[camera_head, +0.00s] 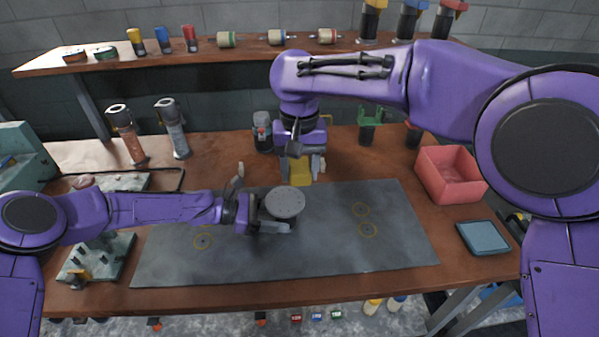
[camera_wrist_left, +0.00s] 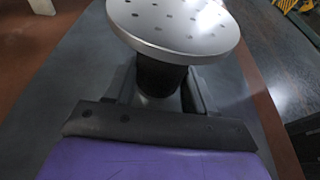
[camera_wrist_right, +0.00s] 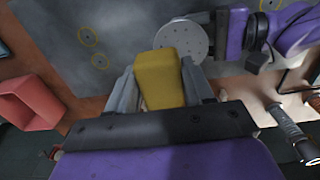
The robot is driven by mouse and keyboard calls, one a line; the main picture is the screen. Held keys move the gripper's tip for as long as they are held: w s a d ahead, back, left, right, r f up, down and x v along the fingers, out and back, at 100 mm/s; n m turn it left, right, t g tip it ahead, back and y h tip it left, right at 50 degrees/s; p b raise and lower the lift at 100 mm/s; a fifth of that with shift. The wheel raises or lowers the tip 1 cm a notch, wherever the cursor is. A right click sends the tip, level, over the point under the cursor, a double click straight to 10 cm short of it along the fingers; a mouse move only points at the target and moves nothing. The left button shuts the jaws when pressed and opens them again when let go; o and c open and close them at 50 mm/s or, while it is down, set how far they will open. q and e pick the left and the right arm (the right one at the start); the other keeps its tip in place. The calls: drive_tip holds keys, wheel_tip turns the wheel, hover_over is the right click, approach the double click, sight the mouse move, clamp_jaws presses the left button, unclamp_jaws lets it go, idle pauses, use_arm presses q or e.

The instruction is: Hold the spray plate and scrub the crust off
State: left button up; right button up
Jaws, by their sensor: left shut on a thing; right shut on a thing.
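The spray plate (camera_head: 285,203) is a round grey disc with small holes on a dark neck. My left gripper (camera_head: 272,228) is shut on the neck under the disc, above the grey mat. The left wrist view shows the disc (camera_wrist_left: 175,22) large and the neck (camera_wrist_left: 162,78) between the fingers. My right gripper (camera_head: 302,168) is shut on a yellow block (camera_head: 300,173), likely the scrubber, behind the plate and apart from it. The right wrist view shows the block (camera_wrist_right: 159,78) between the fingers, with the plate (camera_wrist_right: 181,42) beyond. I cannot make out crust on the disc.
The grey mat (camera_head: 330,265) has yellow ring marks and is mostly clear. A pink bin (camera_head: 450,174) and a blue-grey pad (camera_head: 483,237) stand at the right. Two torch-like tools (camera_head: 172,128) and a jar (camera_head: 263,132) stand behind.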

idle(0.3)
use_arm(q)
drive_tip(key=o, duration=0.9)
drive_tip(key=shift+c, duration=0.2)
drive_tip(key=v, duration=1.2)
drive_tip(key=shift+s, duration=0.1)
